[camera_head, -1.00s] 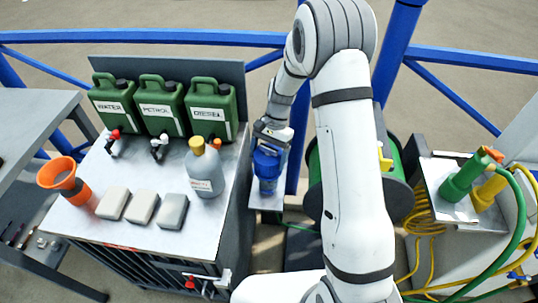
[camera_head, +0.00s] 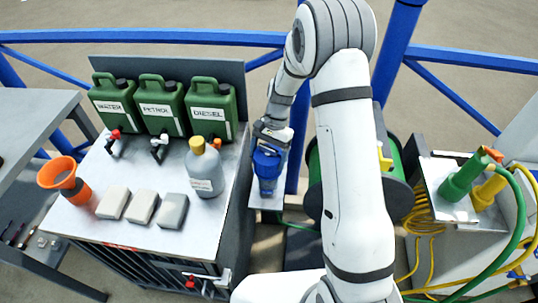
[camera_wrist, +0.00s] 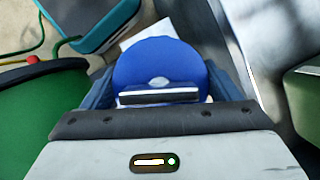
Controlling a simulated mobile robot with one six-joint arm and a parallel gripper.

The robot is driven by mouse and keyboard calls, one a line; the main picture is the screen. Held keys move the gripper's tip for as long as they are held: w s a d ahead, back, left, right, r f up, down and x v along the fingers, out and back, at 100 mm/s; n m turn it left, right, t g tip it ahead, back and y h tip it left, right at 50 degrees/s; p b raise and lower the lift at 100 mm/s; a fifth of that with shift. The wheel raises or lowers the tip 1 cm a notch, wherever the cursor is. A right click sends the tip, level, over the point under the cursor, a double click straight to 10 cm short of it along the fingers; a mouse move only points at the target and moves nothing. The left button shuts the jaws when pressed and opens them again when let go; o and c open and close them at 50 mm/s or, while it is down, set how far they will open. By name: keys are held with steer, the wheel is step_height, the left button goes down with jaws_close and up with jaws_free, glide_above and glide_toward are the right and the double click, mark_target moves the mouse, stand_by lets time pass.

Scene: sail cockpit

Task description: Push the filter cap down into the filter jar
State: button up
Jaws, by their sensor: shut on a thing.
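The blue filter cap (camera_wrist: 160,62) fills the middle of the wrist view, with a dark bar with a white edge across it. My gripper (camera_head: 268,152) is shut on the cap, with a dark finger at each side of it. In the head view the cap sits at the top of the blue filter jar (camera_head: 267,186), which stands upright on a small pale shelf (camera_head: 257,203). The seam between cap and jar is too small to tell how deep the cap sits. My gripper hides the top of the cap in the head view.
Left of the jar is a metal bench with green canisters (camera_head: 213,108), a grey bottle (camera_head: 205,170), pale blocks (camera_head: 173,211) and an orange funnel (camera_head: 64,180). A green hose reel (camera_head: 313,170) stands close on the right. A blue post rises behind the jar.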

steer(key=shift+f+b, duration=0.35)
steer(key=shift+f, duration=0.2)
steer(key=o, duration=0.8)
steer(key=shift+r, duration=0.1)
steer(key=shift+p+v, duration=3.7)
steer(key=shift+v, duration=1.75)
steer(key=shift+r, duration=0.2)
steer(key=s+d+r+n+t+h, duration=0.1)
steer(key=s+d+r+n+t, duration=0.15)
steer(key=s+r, duration=0.45)
steer(key=s+d+r+n+t, duration=0.1)
steer(key=s+d+r, duration=0.25)
steer(key=r, duration=0.55)
steer(key=s+d+r+n+t, duration=0.1)
steer(key=s, duration=0.4)
steer(key=s+d+r+n+t+h, duration=0.1)
steer(key=s, duration=0.4)
steer(key=s+d+r+n+t, duration=0.1)
steer(key=s, duration=0.3)
steer(key=shift+s+r+h, duration=0.3)
steer(key=shift+s+r, duration=0.1)
